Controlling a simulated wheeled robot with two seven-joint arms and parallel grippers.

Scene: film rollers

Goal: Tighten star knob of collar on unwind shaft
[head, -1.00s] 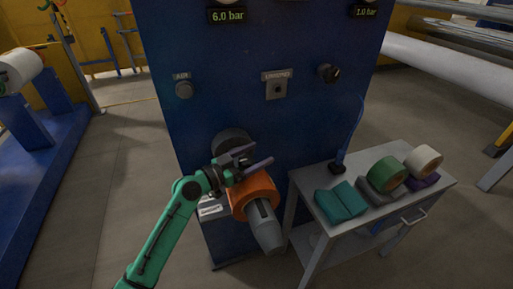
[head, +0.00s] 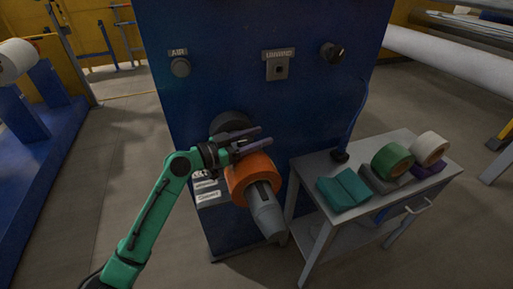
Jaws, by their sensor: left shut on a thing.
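The unwind shaft (head: 266,212) is a grey, tapered rod that juts from the blue machine panel toward me and down. The orange collar (head: 241,181) sits around it. My left gripper (head: 264,136) lies across the top of the collar, fingers pointing right. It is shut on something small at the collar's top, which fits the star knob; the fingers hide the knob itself. A dark round flange (head: 229,122) shows behind the gripper, at the shaft's root. My right gripper is not in view.
A grey cart (head: 318,171) stands right of the shaft, bearing a teal cloth (head: 343,188), a green roll (head: 391,160) and a white roll (head: 430,147). The panel has an air knob (head: 180,67), an unwind switch (head: 278,69) and a black knob (head: 332,52). Floor left of my arm is clear.

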